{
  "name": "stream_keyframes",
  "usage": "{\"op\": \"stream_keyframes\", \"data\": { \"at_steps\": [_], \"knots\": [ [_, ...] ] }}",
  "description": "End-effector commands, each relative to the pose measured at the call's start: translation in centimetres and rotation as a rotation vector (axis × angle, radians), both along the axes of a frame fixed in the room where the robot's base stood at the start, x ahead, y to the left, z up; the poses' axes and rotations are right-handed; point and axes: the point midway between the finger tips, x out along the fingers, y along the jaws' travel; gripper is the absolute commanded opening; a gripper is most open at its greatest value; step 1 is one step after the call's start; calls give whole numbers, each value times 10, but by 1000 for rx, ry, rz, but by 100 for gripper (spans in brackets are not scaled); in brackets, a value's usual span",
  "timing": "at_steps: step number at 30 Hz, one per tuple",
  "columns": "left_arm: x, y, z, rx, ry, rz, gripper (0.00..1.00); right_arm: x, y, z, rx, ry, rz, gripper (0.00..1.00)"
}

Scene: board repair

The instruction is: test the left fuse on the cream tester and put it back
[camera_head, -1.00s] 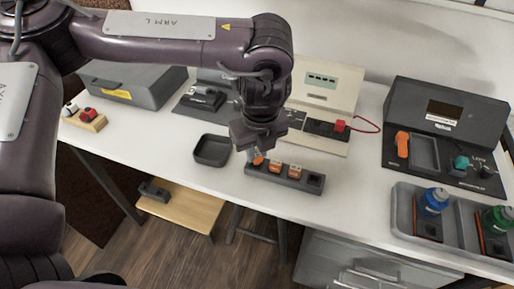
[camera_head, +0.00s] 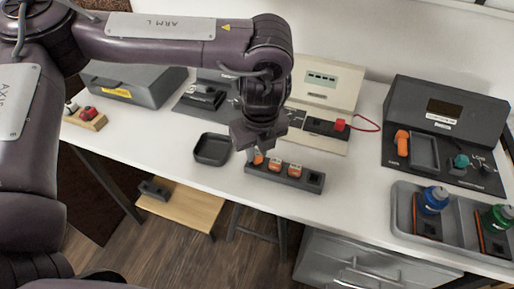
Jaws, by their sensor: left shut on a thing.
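The dark fuse rack (camera_head: 284,179) lies on the white bench with orange-topped fuses in it and an empty slot at its right end. My left gripper (camera_head: 257,150) points down over the rack's left end, shut on the left fuse (camera_head: 258,158). The fuse shows only in part below the fingers and is at its slot; I cannot tell if it is fully seated. The middle fuse (camera_head: 275,165) and right fuse (camera_head: 294,170) stand in the rack. The cream tester (camera_head: 327,88) stands behind, with a red part (camera_head: 339,125) on its dark front strip. My right gripper is not in view.
An empty dark tray (camera_head: 212,149) lies left of the rack. A black station (camera_head: 446,112) and a grey tray (camera_head: 404,210) with blue and green bottles stand at the right. A grey case (camera_head: 137,87) is at the back left. Bench in front of the tester is clear.

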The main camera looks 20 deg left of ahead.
Motion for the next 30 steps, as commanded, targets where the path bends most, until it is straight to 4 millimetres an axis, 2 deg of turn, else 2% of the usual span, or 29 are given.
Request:
{"op": "stream_keyframes", "data": {
  "at_steps": [28,29,30],
  "knots": [
    [0,0,-8,0,0,0,0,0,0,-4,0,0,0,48],
    [0,0,-8,0,0,0,21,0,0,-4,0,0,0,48],
    [0,0,-8,0,0,0,27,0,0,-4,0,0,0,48]
  ]
}}
